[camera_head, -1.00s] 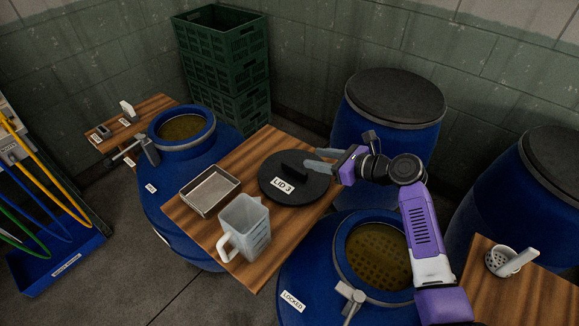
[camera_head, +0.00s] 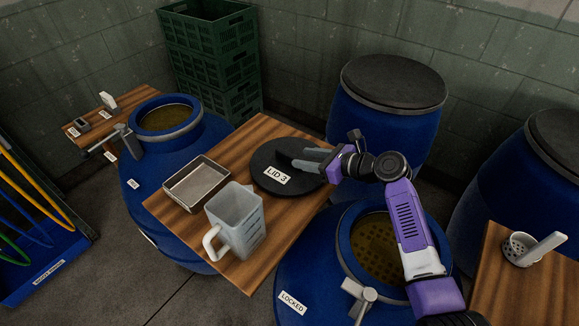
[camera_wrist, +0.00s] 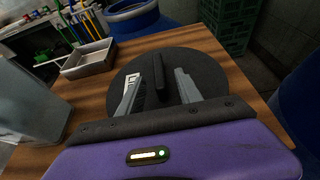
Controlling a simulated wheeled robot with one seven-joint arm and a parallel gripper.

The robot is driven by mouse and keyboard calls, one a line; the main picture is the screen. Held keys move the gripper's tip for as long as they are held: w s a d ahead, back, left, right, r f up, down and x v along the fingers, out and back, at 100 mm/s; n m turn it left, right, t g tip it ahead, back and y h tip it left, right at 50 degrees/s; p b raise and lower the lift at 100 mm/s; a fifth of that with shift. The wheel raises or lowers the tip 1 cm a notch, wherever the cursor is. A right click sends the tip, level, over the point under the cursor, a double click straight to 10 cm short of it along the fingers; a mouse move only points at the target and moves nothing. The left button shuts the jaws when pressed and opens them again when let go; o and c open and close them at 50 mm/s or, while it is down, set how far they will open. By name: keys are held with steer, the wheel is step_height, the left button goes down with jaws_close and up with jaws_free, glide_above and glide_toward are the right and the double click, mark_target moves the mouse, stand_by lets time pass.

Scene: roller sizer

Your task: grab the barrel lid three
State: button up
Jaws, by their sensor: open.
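The barrel lid three (camera_head: 268,181) is a round black disc with a raised bar handle and a white "LID 3" label. It lies flat on the wooden table (camera_head: 262,228). My gripper (camera_head: 309,160) is open at the right side of the lid's handle in the head view. In the wrist view, the lid (camera_wrist: 203,73) fills the middle and its handle (camera_wrist: 160,78) stands between the two fingers of my gripper (camera_wrist: 160,82), with a gap on each side. The fingers hide part of the label and lid there.
A metal tray (camera_head: 196,184) and a clear jug (camera_head: 237,220) stand left of the lid. An open barrel marked "LOCKED" (camera_head: 308,268) is below my arm. A closed barrel (camera_head: 378,150) stands behind it. Green crates (camera_head: 212,65) are stacked at the back.

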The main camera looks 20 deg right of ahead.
mark_target(294, 156)
steer(key=shift+x, duration=3.1)
steer(key=shift+a, duration=0.1)
jaws_close()
steer(key=shift+r, duration=0.1)
